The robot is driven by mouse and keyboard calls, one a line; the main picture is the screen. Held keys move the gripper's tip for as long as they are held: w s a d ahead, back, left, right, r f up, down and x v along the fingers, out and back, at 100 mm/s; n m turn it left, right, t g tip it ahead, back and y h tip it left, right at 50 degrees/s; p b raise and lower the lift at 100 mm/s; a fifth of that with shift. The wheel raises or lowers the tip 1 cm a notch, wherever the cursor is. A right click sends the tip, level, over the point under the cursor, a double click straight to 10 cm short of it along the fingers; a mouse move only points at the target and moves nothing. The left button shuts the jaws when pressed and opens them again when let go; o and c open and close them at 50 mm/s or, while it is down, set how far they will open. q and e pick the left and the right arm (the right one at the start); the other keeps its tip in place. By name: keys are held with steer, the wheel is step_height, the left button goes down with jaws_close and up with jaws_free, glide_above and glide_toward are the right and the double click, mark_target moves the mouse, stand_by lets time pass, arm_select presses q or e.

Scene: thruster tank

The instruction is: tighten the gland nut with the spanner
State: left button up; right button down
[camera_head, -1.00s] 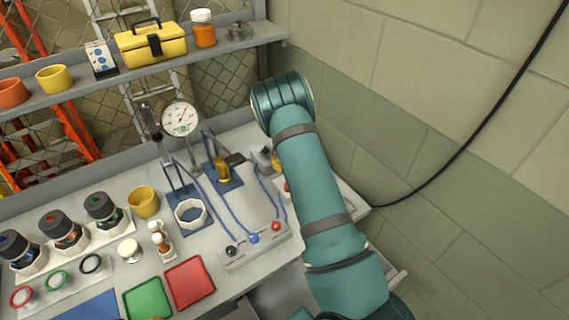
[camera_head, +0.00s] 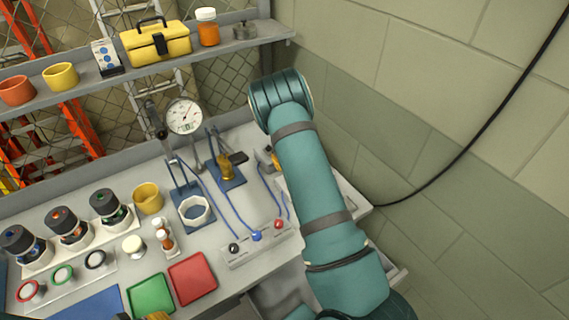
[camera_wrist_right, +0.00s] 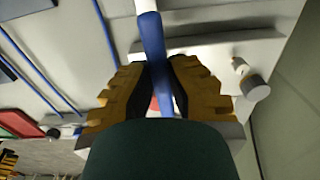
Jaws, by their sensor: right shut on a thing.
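My right gripper (camera_wrist_right: 160,82) is shut on a blue handle (camera_wrist_right: 154,42) with a pale upper end, which looks like the spanner. Its head is out of the wrist view. In the head view my teal right arm hides most of this gripper; a yellow bit of it (camera_head: 271,157) shows beside the arm. A brass fitting (camera_head: 227,171), likely the gland nut, stands on a blue bracket to the left of it, apart from it. A yellow tip at the bottom edge (camera_head: 157,316) appears to be my left gripper; its opening is hidden.
A dial gauge (camera_head: 184,116) and a white ring (camera_head: 194,210) stand left of the brass fitting. Blue cables run to a block with coloured knobs (camera_head: 257,243). Red (camera_head: 192,279) and green (camera_head: 150,296) trays lie in front. A shelf (camera_head: 100,72) spans the back.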

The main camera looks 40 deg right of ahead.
steer(key=shift+r+p, duration=0.6)
steer(key=shift+r, duration=0.4)
stand_by(0.4)
steer(key=shift+s+a+r, duration=0.1)
steer(key=shift+s+r, duration=0.6)
steer(key=shift+s, duration=0.3)
steer(key=shift+s+a+r, duration=0.1)
steer(key=shift+s+r, duration=0.55)
steer(key=shift+s, duration=0.3)
steer(key=shift+s+r, duration=0.15)
steer(key=shift+s, duration=0.15)
